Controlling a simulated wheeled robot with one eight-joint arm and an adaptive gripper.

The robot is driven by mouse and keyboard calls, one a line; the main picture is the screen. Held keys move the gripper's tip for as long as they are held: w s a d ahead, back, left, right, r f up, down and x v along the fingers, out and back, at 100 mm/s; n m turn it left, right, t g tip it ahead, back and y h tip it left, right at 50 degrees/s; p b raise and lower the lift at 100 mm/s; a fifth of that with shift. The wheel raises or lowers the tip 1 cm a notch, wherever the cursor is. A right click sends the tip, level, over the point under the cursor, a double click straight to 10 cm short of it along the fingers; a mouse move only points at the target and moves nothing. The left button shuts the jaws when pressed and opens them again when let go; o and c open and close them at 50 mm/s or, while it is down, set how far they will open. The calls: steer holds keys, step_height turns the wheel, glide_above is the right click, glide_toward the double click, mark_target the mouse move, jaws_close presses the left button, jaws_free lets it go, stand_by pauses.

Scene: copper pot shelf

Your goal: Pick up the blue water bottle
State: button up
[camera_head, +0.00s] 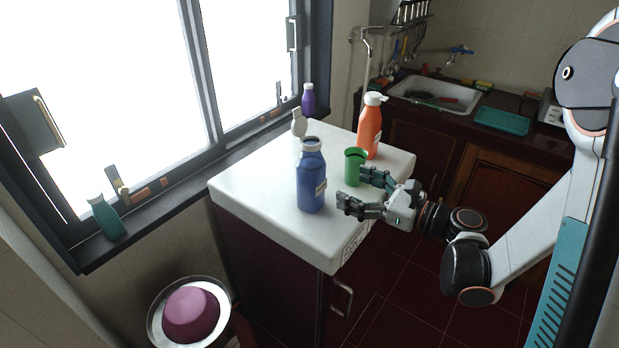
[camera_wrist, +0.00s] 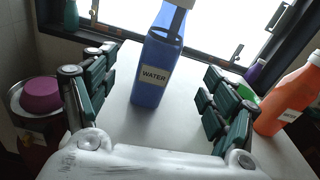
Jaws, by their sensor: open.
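The blue water bottle (camera_head: 311,178) stands upright on the white counter top, near its front edge. In the wrist view the bottle (camera_wrist: 158,78), with a "WATER" label, stands ahead of my gripper (camera_wrist: 160,95), roughly midway between the two fingers. My gripper (camera_head: 358,191) also shows in the head view, to the right of the bottle. It is open and empty, its fingers pointing towards the bottle, which appears to stand just beyond the fingertips. The exact gap cannot be told.
A green cup (camera_head: 355,167) stands close behind my gripper's fingers. An orange spray bottle (camera_head: 369,132) and a small white bottle (camera_head: 299,123) stand farther back on the white counter (camera_head: 250,185). A window sill with small bottles runs along the left.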

mark_target(321, 173)
steer(key=shift+m, duration=0.5)
steer(key=b+x, duration=0.1)
steer(key=x, duration=0.6)
steer(key=shift+w+a, duration=0.2)
steer(key=shift+w, duration=0.05)
steer(key=shift+r+b+x, duration=0.15)
steer(key=shift+b+x, duration=0.3)
steer(key=shift+x, duration=1.05)
steer(key=shift+r+b+x, duration=0.1)
steer(key=shift+b+x, duration=0.35)
steer(key=shift+x, duration=1.05)
steer(key=shift+w, duration=0.1)
steer(key=c, duration=1.6)
steer(key=shift+o, duration=0.2)
steer(key=shift+r, duration=0.1)
